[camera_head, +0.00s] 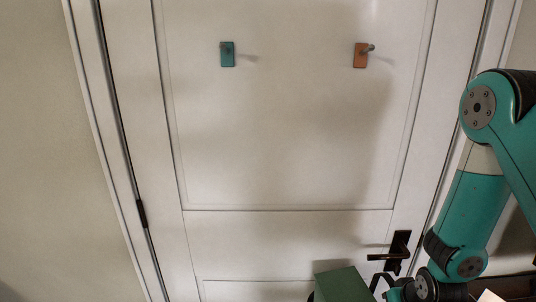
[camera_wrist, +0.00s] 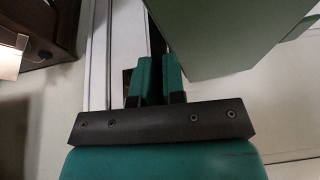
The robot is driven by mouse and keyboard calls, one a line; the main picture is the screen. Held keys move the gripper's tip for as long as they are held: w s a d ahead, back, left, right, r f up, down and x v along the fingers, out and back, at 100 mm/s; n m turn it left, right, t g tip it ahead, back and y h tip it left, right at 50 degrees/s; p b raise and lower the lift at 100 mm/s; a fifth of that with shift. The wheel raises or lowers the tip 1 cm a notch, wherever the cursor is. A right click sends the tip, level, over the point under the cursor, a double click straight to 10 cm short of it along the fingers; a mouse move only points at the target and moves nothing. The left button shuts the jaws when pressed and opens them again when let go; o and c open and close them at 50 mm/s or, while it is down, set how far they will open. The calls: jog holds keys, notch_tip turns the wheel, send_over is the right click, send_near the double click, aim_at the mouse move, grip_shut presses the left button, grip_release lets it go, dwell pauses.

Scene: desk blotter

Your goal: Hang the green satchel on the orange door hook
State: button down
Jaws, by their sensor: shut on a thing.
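The green satchel (camera_head: 343,285) is at the bottom of the head view, partly cut off by the frame edge, with a dark strap at its right side. In the wrist view the satchel (camera_wrist: 215,35) fills the upper right, beside the fingers. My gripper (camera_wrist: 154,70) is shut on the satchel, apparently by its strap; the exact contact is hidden. The orange door hook (camera_head: 360,56), a small plate with a grey peg, is high on the right of the door. The satchel is well below it and apart from it.
A teal hook (camera_head: 227,54) is on the same white door (camera_head: 270,130), left of the orange one. A black door handle (camera_head: 397,252) is just above and right of the satchel. Dark brown furniture (camera_wrist: 40,30) shows at upper left in the wrist view. The door's middle is clear.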

notch_tip(320, 180, up, 19)
jog(key=p, duration=1.7)
